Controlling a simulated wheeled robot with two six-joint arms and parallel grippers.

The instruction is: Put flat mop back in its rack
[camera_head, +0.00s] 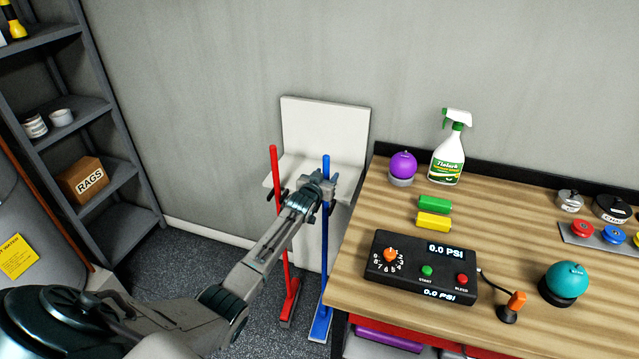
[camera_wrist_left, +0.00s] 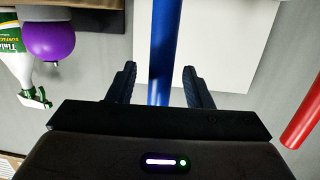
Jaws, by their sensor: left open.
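Two long-handled tools stand upright at the white rack (camera_head: 325,125) on the wall, their flat heads at the floor. One has a blue handle (camera_head: 325,235), the other a red handle (camera_head: 281,232) to its left. I cannot tell which is the flat mop. My left gripper (camera_head: 321,187) is open at the upper part of the blue handle. In the left wrist view, the blue handle (camera_wrist_left: 162,45) runs between the two spread fingers (camera_wrist_left: 161,85), with a gap on each side. The red handle (camera_wrist_left: 305,112) is apart at the right. My right gripper is out of view.
A wooden workbench (camera_head: 390,207) stands close to the right of the blue handle, with a spray bottle (camera_head: 447,150), a purple ball-shaped item (camera_head: 403,164) and a control box (camera_head: 420,268) on it. A grey shelf (camera_head: 125,185) stands at the left. Carpeted floor lies between.

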